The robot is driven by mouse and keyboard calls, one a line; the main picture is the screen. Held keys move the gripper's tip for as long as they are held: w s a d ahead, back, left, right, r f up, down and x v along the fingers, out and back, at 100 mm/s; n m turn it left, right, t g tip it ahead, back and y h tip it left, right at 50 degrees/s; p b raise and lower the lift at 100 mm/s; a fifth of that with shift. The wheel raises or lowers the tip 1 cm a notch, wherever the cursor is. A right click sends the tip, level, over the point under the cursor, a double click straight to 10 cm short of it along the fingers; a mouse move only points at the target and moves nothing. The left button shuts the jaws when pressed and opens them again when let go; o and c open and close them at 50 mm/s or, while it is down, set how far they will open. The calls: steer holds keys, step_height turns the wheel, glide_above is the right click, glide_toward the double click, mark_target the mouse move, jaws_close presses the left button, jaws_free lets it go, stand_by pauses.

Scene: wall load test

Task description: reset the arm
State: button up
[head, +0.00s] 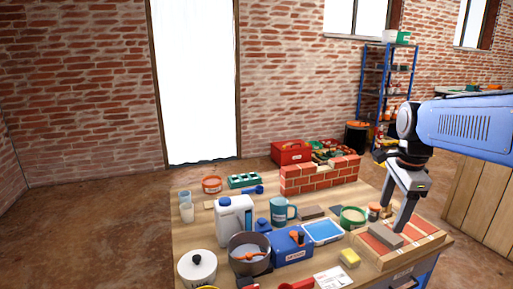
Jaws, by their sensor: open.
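My gripper (402,205) hangs from the blue arm at the right of the head view. Its dark fingers point down over the right side of the wooden table (188,238). They are open, just above or beside a grey block (386,236) on a wooden board with red bricks (370,243). I cannot tell whether the fingers touch the block. Nothing is visibly held.
A small brick wall (320,175) stands at the table's back. A blue shelf (374,92) stands behind.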

steer(key=s+a+f+n+t, duration=0.1)
steer(key=s+a+f+n, duration=0.2)
steer(key=s+n, duration=0.6)
steer(key=s+a+f+n+t, duration=0.2)
steer(key=s+a+f+n, duration=0.2)
steer(key=s+n, duration=0.5)
step_height(320, 180, down, 3)
steer(key=shift+a+r+n, duration=0.15)
steer(key=shift+r+n, duration=0.05)
steer(key=shift+n, duration=0.3)
steer(key=shift+s, duration=0.1)
